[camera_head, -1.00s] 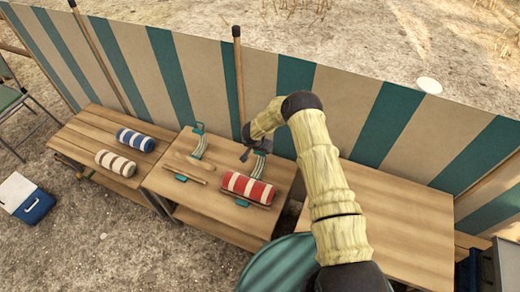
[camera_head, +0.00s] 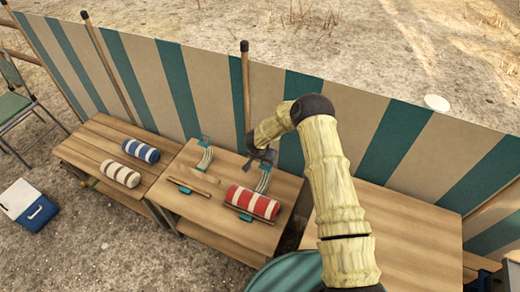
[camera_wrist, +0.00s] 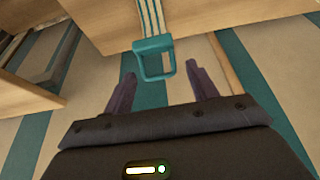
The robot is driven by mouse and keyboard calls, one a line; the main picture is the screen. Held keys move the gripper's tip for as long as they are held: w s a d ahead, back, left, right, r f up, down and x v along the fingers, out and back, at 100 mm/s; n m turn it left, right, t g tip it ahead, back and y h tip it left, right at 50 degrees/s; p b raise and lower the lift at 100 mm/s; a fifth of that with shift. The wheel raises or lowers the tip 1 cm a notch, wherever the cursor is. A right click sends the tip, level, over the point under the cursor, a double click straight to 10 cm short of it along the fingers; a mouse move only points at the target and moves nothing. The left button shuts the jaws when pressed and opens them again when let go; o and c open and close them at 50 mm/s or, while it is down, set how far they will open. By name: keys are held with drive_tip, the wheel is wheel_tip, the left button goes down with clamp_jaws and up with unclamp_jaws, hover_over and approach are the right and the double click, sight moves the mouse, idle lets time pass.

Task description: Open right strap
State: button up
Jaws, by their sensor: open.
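The right strap (camera_head: 264,180) is a pale and teal striped band at the back of the middle table, behind the red-and-white roll (camera_head: 252,202). In the wrist view the strap (camera_wrist: 150,15) ends in a teal loop-shaped buckle (camera_wrist: 153,58). My gripper (camera_head: 262,156) is at the strap's far end, by the table's back edge. In the wrist view my gripper (camera_wrist: 162,77) is open, with one finger on each side of the buckle's lower part. The fingers look apart from it. The left strap (camera_head: 205,156) stands further left on the same table.
The middle table (camera_head: 225,232) also holds slim wooden pieces (camera_head: 196,182). The left table (camera_head: 110,150) holds a blue-striped roll (camera_head: 140,150) and a beige-striped roll (camera_head: 119,175). The striped fabric screen (camera_head: 225,95) and a wooden post (camera_head: 245,85) stand close behind my gripper. The right table (camera_head: 400,230) is bare.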

drive_tip(key=v, duration=1.2)
drive_tip(key=shift+r, duration=0.35)
drive_tip(key=shift+a, duration=0.1)
drive_tip(key=shift+w+r, duration=0.1)
drive_tip(key=s+d+r+n+t+y, duration=0.1)
drive_tip(key=d+r+n+t+y, duration=0.1)
drive_tip(key=r, duration=0.5)
drive_tip(key=s+d+r+n+t+y, duration=0.1)
drive_tip(key=s+d+r, duration=0.1)
drive_tip(key=r, duration=0.5)
drive_tip(key=s+d+r+g, duration=0.1)
drive_tip(key=s+d, duration=0.3)
drive_tip(key=s, duration=0.3)
drive_tip(key=s+d+r+n+g, duration=0.1)
drive_tip(key=s+d, duration=0.3)
drive_tip(key=s, duration=0.4)
drive_tip(key=s+d+r+g+h, duration=0.1)
drive_tip(key=s+d+r+g, duration=0.1)
drive_tip(key=s, duration=0.6)
drive_tip(key=shift+s+d+r+n+g, duration=0.2)
drive_tip(key=shift+d+r+n+g, duration=0.15)
drive_tip(key=shift+d+r, duration=0.45)
drive_tip(key=shift+w+d+f, duration=0.1)
